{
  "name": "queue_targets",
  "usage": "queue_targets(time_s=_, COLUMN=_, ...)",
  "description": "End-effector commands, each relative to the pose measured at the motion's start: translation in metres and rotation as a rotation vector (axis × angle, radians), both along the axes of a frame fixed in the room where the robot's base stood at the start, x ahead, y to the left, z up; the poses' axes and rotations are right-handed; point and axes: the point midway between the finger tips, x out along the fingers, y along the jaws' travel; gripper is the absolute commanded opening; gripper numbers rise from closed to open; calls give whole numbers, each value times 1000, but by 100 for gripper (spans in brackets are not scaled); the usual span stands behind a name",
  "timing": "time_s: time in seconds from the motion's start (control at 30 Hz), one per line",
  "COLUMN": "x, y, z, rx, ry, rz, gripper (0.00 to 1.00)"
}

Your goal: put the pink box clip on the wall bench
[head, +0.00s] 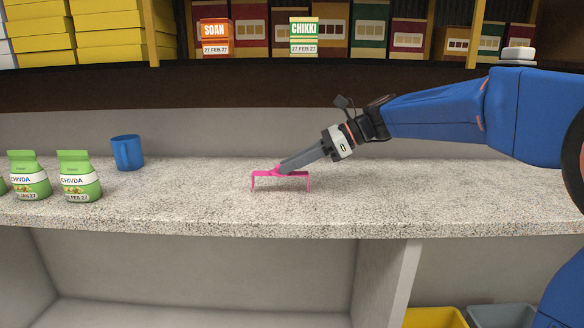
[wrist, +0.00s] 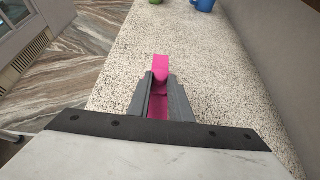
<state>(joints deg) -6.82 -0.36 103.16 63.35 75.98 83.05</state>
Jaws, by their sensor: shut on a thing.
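The pink box clip (head: 262,173) is a bracket-shaped piece with two legs pointing down. My gripper (head: 279,170) is shut on its top in the head view. The clip is at the speckled stone top of the wall bench (head: 200,205), near the middle, legs down. I cannot tell whether its legs touch the stone. In the wrist view the pink clip (wrist: 161,66) shows between and beyond the fingertips of my gripper (wrist: 160,85). Part of the clip is hidden by the fingers.
A blue mug (head: 127,153) and several green chivda packets (head: 79,178) stand on the bench to the left. A shelf with boxes, including an orange soan box (head: 215,37) and a green chikki box (head: 303,36), is above. The bench around the clip is clear.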

Motion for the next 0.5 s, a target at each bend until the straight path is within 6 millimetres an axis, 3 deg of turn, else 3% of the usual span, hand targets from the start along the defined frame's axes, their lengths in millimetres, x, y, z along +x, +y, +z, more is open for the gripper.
queue_targets(time_s=0.1, x=4, y=0, z=-10, rx=0, ry=1, rz=0, gripper=0)
queue_targets(time_s=0.47, x=4, y=0, z=-13, rx=0, ry=0, rz=-1, gripper=0)
queue_targets(time_s=0.5, x=4, y=0, z=-13, rx=0, ry=0, rz=-1, gripper=21)
